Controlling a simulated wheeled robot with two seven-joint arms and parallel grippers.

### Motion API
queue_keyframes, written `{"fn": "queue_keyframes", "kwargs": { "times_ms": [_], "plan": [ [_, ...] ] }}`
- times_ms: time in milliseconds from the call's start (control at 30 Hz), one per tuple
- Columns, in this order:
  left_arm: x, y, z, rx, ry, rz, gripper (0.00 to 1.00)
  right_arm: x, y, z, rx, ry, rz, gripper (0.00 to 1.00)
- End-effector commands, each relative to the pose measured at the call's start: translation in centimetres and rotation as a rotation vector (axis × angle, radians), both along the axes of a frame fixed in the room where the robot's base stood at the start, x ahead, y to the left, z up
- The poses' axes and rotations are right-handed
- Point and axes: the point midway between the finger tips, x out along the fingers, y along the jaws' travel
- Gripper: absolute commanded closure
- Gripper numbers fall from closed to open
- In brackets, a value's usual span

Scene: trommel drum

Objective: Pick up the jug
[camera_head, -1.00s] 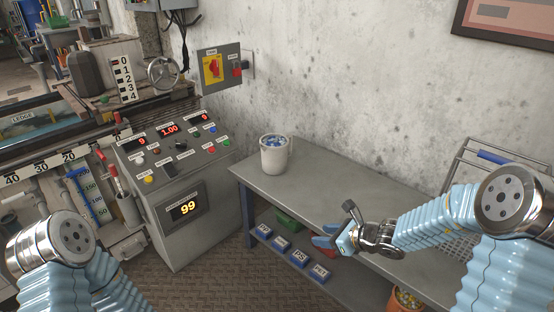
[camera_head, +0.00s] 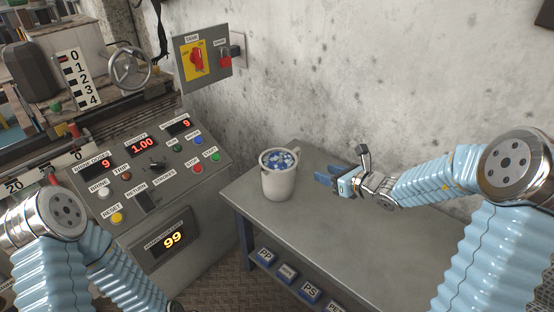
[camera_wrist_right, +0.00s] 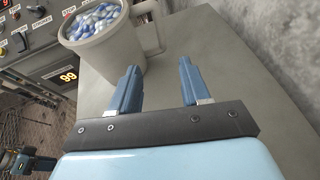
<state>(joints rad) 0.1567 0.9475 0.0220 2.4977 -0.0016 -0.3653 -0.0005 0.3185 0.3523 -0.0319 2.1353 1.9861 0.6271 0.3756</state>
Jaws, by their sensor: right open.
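The jug (camera_head: 278,183) is a pale grey cylinder full of blue and white pieces. It stands upright on the grey bench near its left end, with its handle on the right side. In the right wrist view the jug (camera_wrist_right: 100,50) is at the upper left, its handle (camera_wrist_right: 151,28) ahead of the fingers. My right gripper (camera_head: 322,176) is open and empty, a little to the right of the jug and apart from it. Its two blue fingers (camera_wrist_right: 157,80) point toward the handle side.
A control panel (camera_head: 150,185) with buttons and red displays stands left of the bench. The bench top (camera_head: 380,240) is clear right of the jug. A concrete wall (camera_head: 350,80) rises behind. Labelled blue bins (camera_head: 309,292) sit on the lower shelf.

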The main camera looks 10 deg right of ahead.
Motion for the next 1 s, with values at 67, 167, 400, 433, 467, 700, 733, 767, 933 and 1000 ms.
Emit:
{"fn": "queue_keyframes", "kwargs": {
  "times_ms": [67, 167, 400, 433, 467, 700, 733, 767, 933, 1000],
  "plan": [
    [-0.1, 0.0, 0.0, 0.0, 0.001, 0.0, 0.57, 0.4, 0.2, -0.2, 0.0, 0.001, 0.001, 0.53],
    [-0.1, 0.0, -0.1, 0.0, 0.001, 0.0, 0.57, 1.7, 1.0, -0.9, 0.001, 0.001, 0.004, 0.53],
    [-0.1, 0.0, 0.1, 0.0, 0.002, -0.001, 0.57, 5.8, 3.1, -2.7, 0.0, 0.0, 0.003, 0.53],
    [-0.1, 0.0, 0.1, 0.0, 0.002, -0.001, 0.57, 6.1, 3.3, -2.9, 0.0, 0.001, 0.003, 0.53],
    [-0.1, 0.0, 0.1, 0.0, 0.002, -0.001, 0.57, 6.4, 3.4, -2.9, 0.0, 0.0, 0.002, 0.53],
    [-0.1, -0.1, 0.5, -0.002, 0.002, -0.002, 0.57, 8.4, 4.5, -3.5, 0.0, 0.001, 0.002, 0.53],
    [-0.1, -0.2, 0.7, -0.002, 0.002, -0.003, 0.57, 8.8, 4.7, -3.6, 0.001, 0.002, 0.001, 0.53],
    [-0.1, -0.2, 0.8, -0.003, 0.003, -0.003, 0.57, 9.3, 5.0, -3.7, 0.001, 0.0, 0.002, 0.53],
    [-0.2, -0.3, 1.0, -0.004, 0.003, -0.006, 0.57, 11.1, 5.9, -4.6, -0.001, 0.001, 0.001, 0.53],
    [-0.2, -0.3, 1.0, -0.005, 0.004, -0.006, 0.57, 11.4, 6.1, -4.8, 0.0, 0.0, 0.001, 0.53]
  ]
}}
